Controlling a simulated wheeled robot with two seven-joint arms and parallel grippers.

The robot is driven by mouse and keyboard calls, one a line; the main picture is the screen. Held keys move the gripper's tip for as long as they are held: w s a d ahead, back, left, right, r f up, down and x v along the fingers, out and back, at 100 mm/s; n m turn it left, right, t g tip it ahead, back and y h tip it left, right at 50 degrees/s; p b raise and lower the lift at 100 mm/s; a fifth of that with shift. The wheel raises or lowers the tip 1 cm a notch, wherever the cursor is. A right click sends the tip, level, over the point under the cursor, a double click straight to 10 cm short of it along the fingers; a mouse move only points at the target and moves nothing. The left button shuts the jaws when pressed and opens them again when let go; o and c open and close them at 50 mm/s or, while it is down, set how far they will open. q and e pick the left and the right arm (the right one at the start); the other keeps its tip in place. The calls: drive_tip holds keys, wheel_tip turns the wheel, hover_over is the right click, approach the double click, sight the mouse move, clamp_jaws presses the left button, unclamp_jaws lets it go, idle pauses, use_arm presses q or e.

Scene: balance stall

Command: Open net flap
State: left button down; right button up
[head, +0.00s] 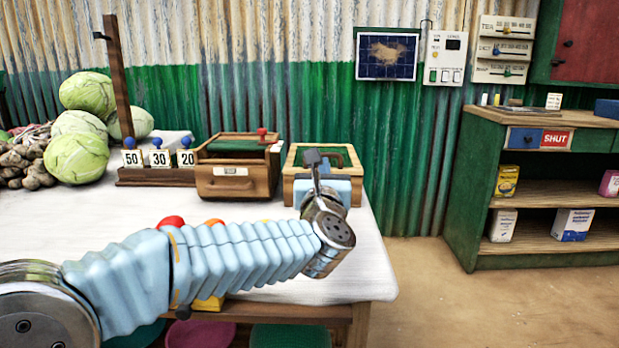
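A wooden box with a drawer front and a green top panel (233,146) stands on the table, with a red knob (262,133) at its back right. To its right is a second, lighter wooden box frame (289,162) with green inside its rim. I cannot tell for sure which green part is the net flap. My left arm reaches in from the left across the table. My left gripper (313,160) points up in front of the lighter box and hides part of it. Its finger gap is not clear, nor whether it touches the box. My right gripper is out of view.
Number blocks (159,159) with blue knobs stand left of the boxes, by a dark post (118,80). Green melons (76,157) and brown roots (27,162) lie further left. A green shelf unit (466,190) stands at right; the floor between is clear.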

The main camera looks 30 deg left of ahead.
use_arm(q)
drive_tip(key=f+b, duration=0.1)
drive_tip(key=f, duration=0.1)
drive_tip(key=f+b, duration=0.1)
drive_tip(key=b, duration=0.1)
drive_tip(key=f+b, duration=0.1)
drive_tip(key=f, duration=0.1)
drive_tip(key=shift+w+a+f, duration=0.1)
drive_tip(key=shift+a+f, duration=0.2)
drive_tip(key=p+x, duration=0.1)
drive_tip(key=x, duration=0.9)
drive_tip(key=shift+r, duration=0.15)
